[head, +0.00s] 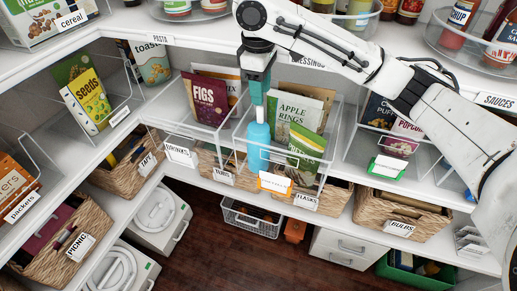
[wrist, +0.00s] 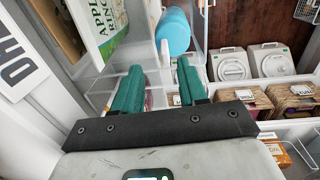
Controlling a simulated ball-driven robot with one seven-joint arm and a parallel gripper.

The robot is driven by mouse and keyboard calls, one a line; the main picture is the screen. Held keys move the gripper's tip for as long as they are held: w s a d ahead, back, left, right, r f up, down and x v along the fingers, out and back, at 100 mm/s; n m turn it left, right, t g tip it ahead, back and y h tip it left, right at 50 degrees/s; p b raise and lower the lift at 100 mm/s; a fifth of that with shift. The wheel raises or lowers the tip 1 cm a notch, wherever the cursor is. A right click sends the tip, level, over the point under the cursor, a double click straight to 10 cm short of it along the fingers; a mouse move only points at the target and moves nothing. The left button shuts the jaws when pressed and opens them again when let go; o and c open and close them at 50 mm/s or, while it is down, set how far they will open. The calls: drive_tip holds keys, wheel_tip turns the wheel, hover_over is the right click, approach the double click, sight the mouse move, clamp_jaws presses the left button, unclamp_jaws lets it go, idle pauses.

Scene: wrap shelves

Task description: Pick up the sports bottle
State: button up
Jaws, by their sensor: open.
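The sports bottle (head: 257,146) is a light-blue cylinder with a narrow white top, upright at the front of the middle shelf among clear bins. It also shows in the wrist view (wrist: 174,30), just beyond my fingers. My gripper (head: 257,97) points down above the bottle, its teal fingers close to the white top. In the wrist view my gripper (wrist: 160,66) has its two teal fingers apart, with the bottle past their tips. Whether the fingers touch the white top cannot be told.
Close by stand the apple rings pouch (head: 291,116), a green pouch (head: 307,146) and the figs pouch (head: 206,99) in clear bins. An orange-edged label (head: 275,183) sits in front. The upper shelf with a cereal box (head: 38,20) overhangs. Wicker baskets (head: 402,213) line the shelf below.

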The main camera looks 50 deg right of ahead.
sight(259, 123)
wheel_tip(259, 123, down, 3)
drive_tip(key=shift+w+d+r, duration=0.1)
drive_tip(key=shift+f+p, duration=0.3)
drive_tip(key=shift+f, duration=2.35)
clamp_jaws()
